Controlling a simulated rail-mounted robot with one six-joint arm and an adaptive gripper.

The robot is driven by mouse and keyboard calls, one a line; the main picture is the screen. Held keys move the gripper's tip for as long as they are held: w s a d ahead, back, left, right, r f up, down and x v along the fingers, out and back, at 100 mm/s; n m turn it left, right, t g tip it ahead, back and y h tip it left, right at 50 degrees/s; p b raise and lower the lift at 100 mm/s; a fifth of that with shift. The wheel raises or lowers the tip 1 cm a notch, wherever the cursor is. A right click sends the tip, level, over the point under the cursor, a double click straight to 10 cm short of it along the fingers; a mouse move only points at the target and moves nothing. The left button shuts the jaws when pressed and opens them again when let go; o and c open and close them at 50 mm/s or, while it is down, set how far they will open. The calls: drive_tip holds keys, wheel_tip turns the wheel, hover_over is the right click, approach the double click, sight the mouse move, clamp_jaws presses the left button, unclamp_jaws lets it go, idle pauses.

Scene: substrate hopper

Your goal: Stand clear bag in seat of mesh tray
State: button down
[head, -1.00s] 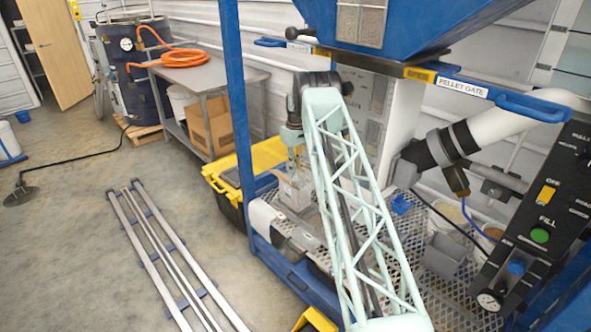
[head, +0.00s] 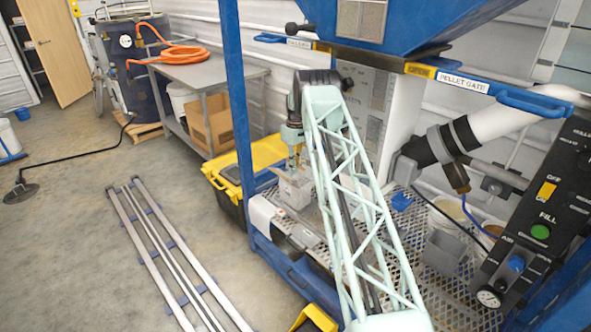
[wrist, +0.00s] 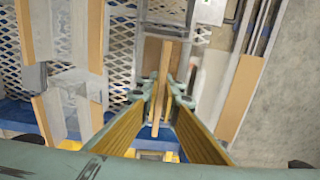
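In the head view, my gripper (head: 296,158) points down over the mesh tray (head: 340,225), just above a pale grey, see-through, upright bag-like item (head: 293,189), which I take for the clear bag. In the wrist view, my gripper (wrist: 163,88) has two pale green fingers with ribbed yellow pads. A narrow upright tan strip (wrist: 164,62) shows between the fingertips. I cannot tell whether the pads press on it. The bag's foot and its contact with the tray are unclear. Tan-padded upright plates (wrist: 95,38) stand on the mesh at the left.
A yellow-lidded black bin (head: 228,180) stands left of the tray. A blue frame post (head: 238,90) rises close to the arm. The blue hopper (head: 400,25) hangs above right. A grey tub (head: 445,250) is on the mesh at the right. The floor at left has metal rails.

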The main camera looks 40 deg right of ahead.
drive_tip(key=shift+f, duration=0.5)
idle(1.0)
drive_tip(key=c, duration=2.8)
unclamp_jaws()
drive_tip(key=shift+s, duration=0.1)
drive_tip(key=shift+r, duration=6)
